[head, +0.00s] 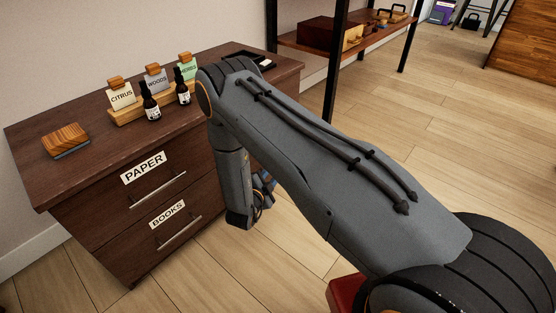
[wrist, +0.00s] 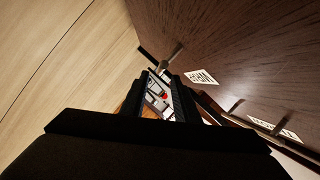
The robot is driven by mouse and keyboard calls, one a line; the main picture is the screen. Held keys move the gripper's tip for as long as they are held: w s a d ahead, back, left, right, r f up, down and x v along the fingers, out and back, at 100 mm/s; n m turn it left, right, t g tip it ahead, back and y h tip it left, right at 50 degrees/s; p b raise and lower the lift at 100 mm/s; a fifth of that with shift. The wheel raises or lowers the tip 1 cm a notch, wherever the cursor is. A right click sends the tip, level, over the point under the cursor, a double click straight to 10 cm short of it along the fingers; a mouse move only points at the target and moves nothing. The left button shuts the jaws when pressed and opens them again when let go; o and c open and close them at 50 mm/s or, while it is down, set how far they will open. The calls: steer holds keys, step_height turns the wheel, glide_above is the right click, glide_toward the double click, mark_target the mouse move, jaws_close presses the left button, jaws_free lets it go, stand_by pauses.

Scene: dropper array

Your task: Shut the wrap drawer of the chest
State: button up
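The dark wood chest (head: 110,85) stands at the left in the head view. Its PAPER drawer (head: 160,190) and BOOKS drawer (head: 185,232) look shut, with bar handles. My arm covers the chest's right side, so no wrap drawer can be made out there. In the wrist view, a dark wood front with a small white label (wrist: 201,77) slants along the right; its text is too tilted to read surely. A metal bar handle (wrist: 160,62) lies just beyond my gripper (wrist: 160,92). Its fingers are apart, with small white, orange and red shapes visible between them.
On the chest top are a wooden block (head: 66,139), a stand with CITRUS (head: 121,96), WOODS and HERBS cards, two dark dropper bottles (head: 150,103) and a black tray (head: 256,59). A shelf (head: 350,45) stands behind. Bare floor (head: 440,130) lies to the right.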

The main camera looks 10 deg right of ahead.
steer(key=b+x, duration=0.3)
steer(key=x, duration=0.4)
steer(key=shift+w+d+f, duration=0.1)
steer(key=shift+w+d, duration=0.15)
jaws_close()
